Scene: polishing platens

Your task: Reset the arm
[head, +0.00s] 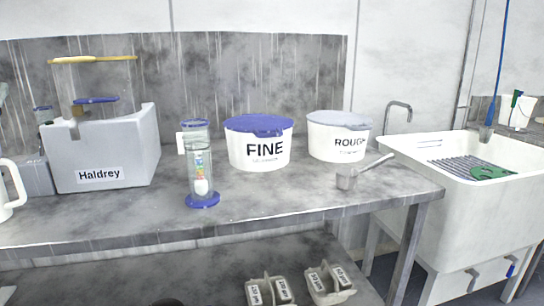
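Neither of my grippers shows in the head view, so I cannot see whether they are open or shut. No arm of mine can be clearly made out. The grey workbench (290,196) stands in front of me. On it are a white tub with a blue lid marked FINE (259,150) and a white tub with a grey lid marked ROUGH (338,142). A clear cylinder with a blue base (203,200) stands upright in front of them.
A grey Haldrey machine (120,152) is at left, near a white handled vessel (8,190) cut by the edge. A metal scoop (348,180) lies near the bench's right end. A white sink (470,213) stands right. Labelled caddies (268,290) sit below. The bench's front middle is clear.

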